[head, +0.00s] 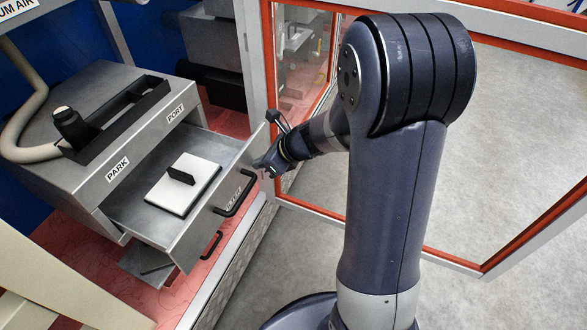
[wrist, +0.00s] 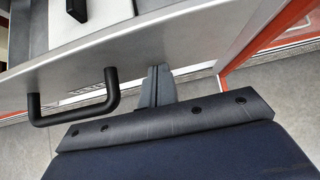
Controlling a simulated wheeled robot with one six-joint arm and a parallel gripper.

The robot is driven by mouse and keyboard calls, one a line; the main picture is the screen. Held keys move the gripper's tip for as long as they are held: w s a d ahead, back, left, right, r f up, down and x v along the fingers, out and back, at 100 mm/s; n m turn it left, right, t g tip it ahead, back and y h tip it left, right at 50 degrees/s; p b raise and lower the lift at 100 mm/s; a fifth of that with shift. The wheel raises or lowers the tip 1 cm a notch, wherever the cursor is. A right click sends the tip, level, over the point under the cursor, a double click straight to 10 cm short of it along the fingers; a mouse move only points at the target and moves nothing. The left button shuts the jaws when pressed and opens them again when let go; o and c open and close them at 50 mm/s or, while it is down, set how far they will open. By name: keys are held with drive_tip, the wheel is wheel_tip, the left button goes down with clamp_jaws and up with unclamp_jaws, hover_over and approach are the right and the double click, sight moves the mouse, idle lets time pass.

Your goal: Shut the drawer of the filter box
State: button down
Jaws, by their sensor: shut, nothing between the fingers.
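The filter box (head: 90,110) is a grey metal cabinet at the left of the head view. Its drawer (head: 203,228) is pulled well out, with a black bar handle (head: 236,195) on the front. A white filter block (head: 180,187) with a black grip lies inside the drawer. My gripper (head: 262,168) is at the drawer front, near its upper right end and beside the handle. In the wrist view the fingers (wrist: 158,80) are shut and empty, to the right of the handle (wrist: 75,115), close to the front face. I cannot tell whether they touch it.
A red-framed clear panel (head: 520,268) stands to the right of my arm. A hose (head: 35,100) and black fixture (head: 110,118) are on the box top. Grey floor is open beyond the panel.

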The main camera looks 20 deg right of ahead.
drive_tip(key=p, duration=0.7)
hover_over(202, 155)
drive_tip(key=shift+s+d+r, duration=0.1)
drive_tip(key=shift+s+d, duration=0.05)
drive_tip(key=shift+d, duration=0.05)
drive_tip(key=shift+a, duration=0.15)
drive_tip(key=shift+r, duration=0.15)
